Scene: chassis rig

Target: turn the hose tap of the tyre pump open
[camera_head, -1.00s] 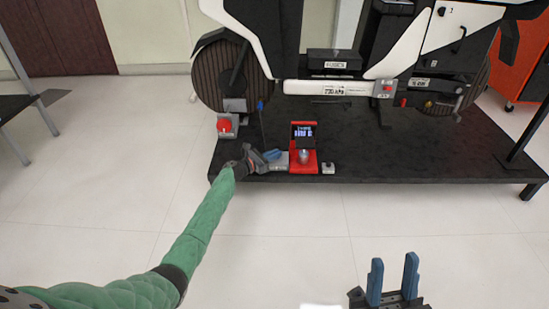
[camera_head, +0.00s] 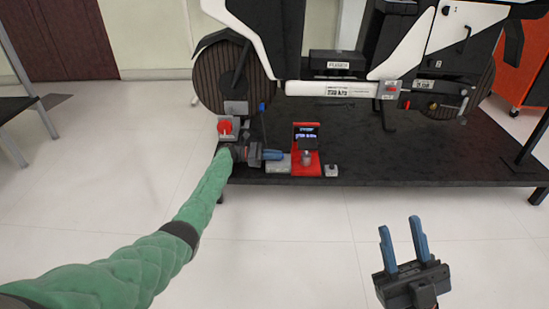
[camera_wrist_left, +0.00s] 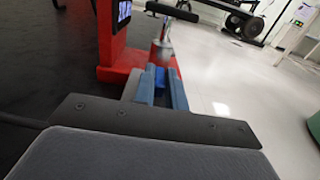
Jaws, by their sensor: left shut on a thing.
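The tyre pump (camera_head: 301,168) is a red unit with a small lit screen, standing at the platform's front edge. A grey block (camera_head: 278,167) adjoins its left side. My left gripper (camera_head: 281,155) reaches in from the left, its blue fingers level above this block. In the left wrist view a small bright blue piece (camera_wrist_left: 160,76), apparently the hose tap's handle, sits between the fingers, which are closed on it. The tap's body is mostly hidden by the gripper, so I cannot tell how far it is turned. My right gripper (camera_head: 401,224) is open and empty, in front of the platform.
A motorbike-like chassis with a wheel (camera_head: 222,80) stands on the black platform (camera_head: 400,155). A red button box (camera_head: 226,127) is behind my left wrist. A small grey switch box (camera_head: 331,170) sits right of the pump. The floor in front is clear.

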